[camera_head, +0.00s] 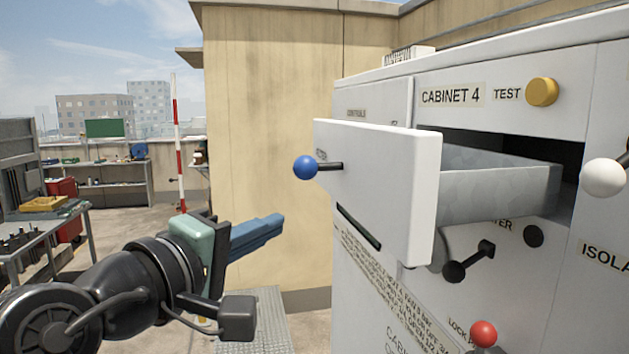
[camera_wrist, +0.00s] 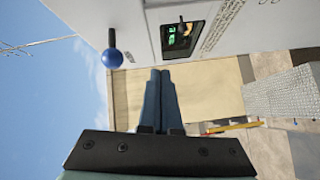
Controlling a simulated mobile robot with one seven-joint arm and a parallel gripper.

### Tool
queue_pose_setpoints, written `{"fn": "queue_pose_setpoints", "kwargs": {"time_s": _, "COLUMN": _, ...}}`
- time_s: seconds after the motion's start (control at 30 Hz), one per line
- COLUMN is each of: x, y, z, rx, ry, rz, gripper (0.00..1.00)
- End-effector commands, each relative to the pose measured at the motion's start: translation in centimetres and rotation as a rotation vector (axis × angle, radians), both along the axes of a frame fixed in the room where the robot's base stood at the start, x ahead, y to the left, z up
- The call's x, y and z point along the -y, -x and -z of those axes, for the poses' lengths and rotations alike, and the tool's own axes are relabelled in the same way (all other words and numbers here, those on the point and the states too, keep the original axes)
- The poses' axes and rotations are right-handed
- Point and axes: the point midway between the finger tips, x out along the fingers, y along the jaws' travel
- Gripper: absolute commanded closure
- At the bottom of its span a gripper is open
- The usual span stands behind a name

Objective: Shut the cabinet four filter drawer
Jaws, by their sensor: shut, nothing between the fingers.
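The filter drawer (camera_head: 390,190) of cabinet four (camera_head: 480,65) is pulled well out, with its grey metal side wall showing behind the white front. A blue ball knob (camera_head: 305,167) on a short dark stem sticks out from the drawer front. My gripper (camera_head: 280,222) has blue fingers, is shut and empty, and is below and left of the knob, apart from the drawer. In the wrist view the shut fingers (camera_wrist: 160,75) point toward a tan wall, with the blue knob (camera_wrist: 112,58) to their upper left. The inside of the drawer is mostly hidden.
The cabinet also carries a yellow test button (camera_head: 541,92), a white ball knob (camera_head: 603,178), a black handle (camera_head: 468,262) and a red ball knob (camera_head: 483,333). A workbench (camera_head: 45,225) stands at left. A red-and-white pole (camera_head: 177,145) stands behind. Open floor lies between bench and cabinet.

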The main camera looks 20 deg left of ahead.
Motion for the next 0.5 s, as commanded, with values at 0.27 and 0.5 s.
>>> {"fn": "queue_pose_setpoints", "kwargs": {"time_s": 0.27, "x": -2.9, "y": 2.4, "z": -3.2, "rx": 0.005, "ry": 0.221, "rz": 0.046, "gripper": 1.00}}
{"fn": "queue_pose_setpoints", "kwargs": {"time_s": 0.5, "x": -1.9, "y": -1.5, "z": -3.5, "rx": 0.003, "ry": 0.223, "rz": 0.050, "gripper": 1.00}}
